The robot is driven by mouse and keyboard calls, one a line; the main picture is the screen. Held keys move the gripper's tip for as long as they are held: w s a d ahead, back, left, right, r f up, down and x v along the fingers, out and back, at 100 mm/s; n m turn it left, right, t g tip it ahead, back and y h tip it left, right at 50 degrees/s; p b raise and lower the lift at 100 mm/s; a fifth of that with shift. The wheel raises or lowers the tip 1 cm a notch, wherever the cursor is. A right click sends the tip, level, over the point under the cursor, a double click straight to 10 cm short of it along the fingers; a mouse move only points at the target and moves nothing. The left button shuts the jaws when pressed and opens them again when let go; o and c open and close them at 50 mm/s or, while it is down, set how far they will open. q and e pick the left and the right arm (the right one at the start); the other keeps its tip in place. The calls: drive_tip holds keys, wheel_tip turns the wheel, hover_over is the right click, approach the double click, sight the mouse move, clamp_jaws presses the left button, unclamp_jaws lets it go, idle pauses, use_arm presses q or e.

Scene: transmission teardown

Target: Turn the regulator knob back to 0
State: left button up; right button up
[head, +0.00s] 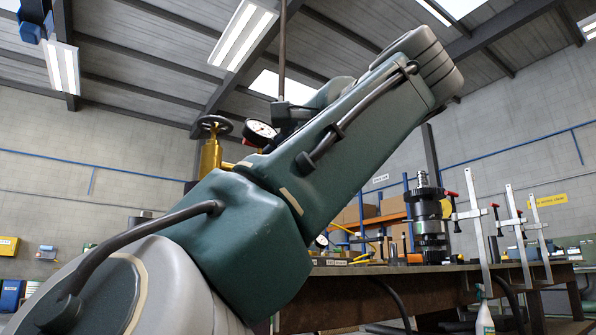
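A brass-yellow valve body (210,159) with a dark round handwheel (215,125) stands behind my arm, left of centre in the head view. A white-faced round gauge (261,131) sits to its right. I cannot read its needle. My large green arm crosses in front and hides the parts below the gauge. I cannot make out the regulator knob as a separate part or tell its setting. Neither gripper's fingers show; my arm's grey end points up to the right.
A workbench (400,268) behind my arm carries a dark metal transmission assembly (430,225) and several upright clamps (478,230). A second gauge (321,241) shows beside my arm. A spray bottle (485,318) stands low in front.

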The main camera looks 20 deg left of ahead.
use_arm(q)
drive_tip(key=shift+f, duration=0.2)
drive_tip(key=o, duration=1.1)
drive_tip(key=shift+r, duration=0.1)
